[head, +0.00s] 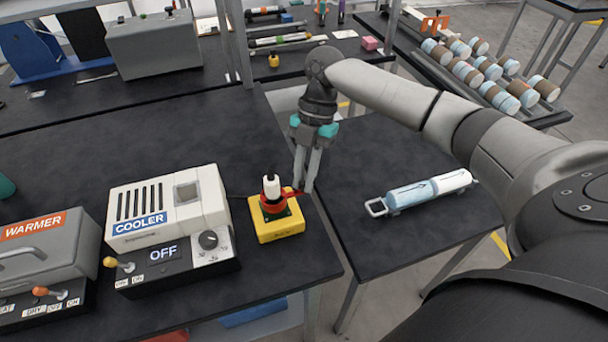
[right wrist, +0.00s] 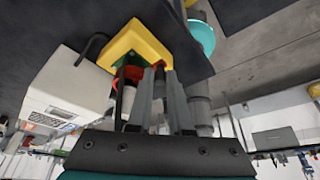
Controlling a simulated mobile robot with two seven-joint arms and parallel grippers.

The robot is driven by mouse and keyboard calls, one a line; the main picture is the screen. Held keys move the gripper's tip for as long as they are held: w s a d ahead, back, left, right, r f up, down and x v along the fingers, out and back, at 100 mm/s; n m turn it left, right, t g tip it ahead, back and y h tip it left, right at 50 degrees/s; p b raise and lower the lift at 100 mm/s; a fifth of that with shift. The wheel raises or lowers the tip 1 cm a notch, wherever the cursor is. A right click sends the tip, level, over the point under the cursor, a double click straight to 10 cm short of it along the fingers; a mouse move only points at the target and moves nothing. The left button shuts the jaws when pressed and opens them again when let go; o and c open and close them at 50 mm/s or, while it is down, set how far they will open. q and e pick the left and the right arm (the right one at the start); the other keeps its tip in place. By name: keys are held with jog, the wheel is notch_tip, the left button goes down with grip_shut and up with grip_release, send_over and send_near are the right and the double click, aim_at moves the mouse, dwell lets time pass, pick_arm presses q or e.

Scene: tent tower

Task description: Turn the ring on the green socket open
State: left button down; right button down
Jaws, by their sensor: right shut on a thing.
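The yellow box (head: 277,226) stands near the right front corner of the dark bench. On it is the green socket (head: 288,213), partly hidden by the red ring (head: 272,205) around it. A white plug (head: 271,187) with a dark tip stands upright in the ring. My right gripper (head: 304,190) reaches down at the ring's right side, shut on the ring's red handle. The right wrist view shows the yellow box (right wrist: 143,45), the red ring (right wrist: 130,76) and my right gripper's fingers (right wrist: 160,76) close by. My left gripper is not in view.
The cooler (head: 165,215) stands left of the yellow box, the warmer (head: 45,255) farther left. A black cable runs beside the box. A blue and white cylinder with a handle (head: 420,190) lies on the right table (head: 370,245). A rack of cylinders (head: 490,75) stands behind.

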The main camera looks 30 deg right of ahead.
jog(key=shift+s+r+m+p, duration=0.15)
jog(key=shift+s+m+p, duration=0.2)
jog(key=shift+p, duration=0.5)
jog(key=s+a+m+t+p, duration=0.2)
jog(key=a+m+t+p, duration=0.1)
jog(key=m+p, duration=0.5)
jog(key=s+a+m+t+h+p, duration=0.1)
jog(key=s+a+m+t+p, duration=0.1)
jog(key=m+p, duration=0.7)
jog(key=shift+s+a+t+p, duration=0.35)
jog(key=shift+a+t+p, duration=0.3)
jog(key=shift+a, duration=0.7)
jog(key=shift+m, duration=0.25)
jog(key=c, duration=0.8)
grip_release()
jog(key=shift+c, duration=0.2)
jog(key=shift+h, duration=0.3)
